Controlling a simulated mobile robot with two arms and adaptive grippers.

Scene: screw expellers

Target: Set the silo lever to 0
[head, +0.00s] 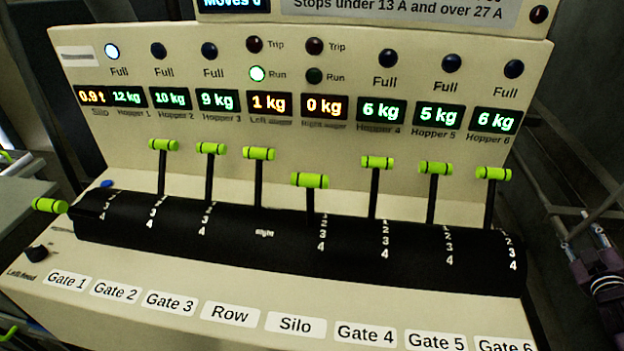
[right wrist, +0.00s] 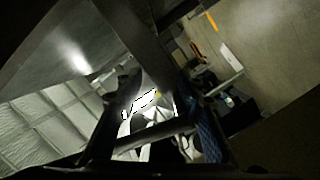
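The silo lever (head: 309,181) has a lime-green grip on a dark stalk, above the "Silo" label (head: 295,324). Its grip sits lower and nearer than those of the Row and Gate 4 levers. Digits 3 and 4 show on the black drum (head: 290,262) below it; any digit at the stalk is too small to read. My right gripper (head: 584,228) is at the right edge of the head view, beside the console and well apart from the lever. In the right wrist view, its dark fingers (right wrist: 155,92) stand apart with nothing visibly held between them. My left gripper is out of view.
The Row lever (head: 258,154) and Gate 4 lever (head: 377,162) flank the silo lever closely. Other gate levers stand further along; the Gate 1 lever (head: 48,205) leans low at the left. The display panel (head: 330,150) rises behind. Space above the front labels is clear.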

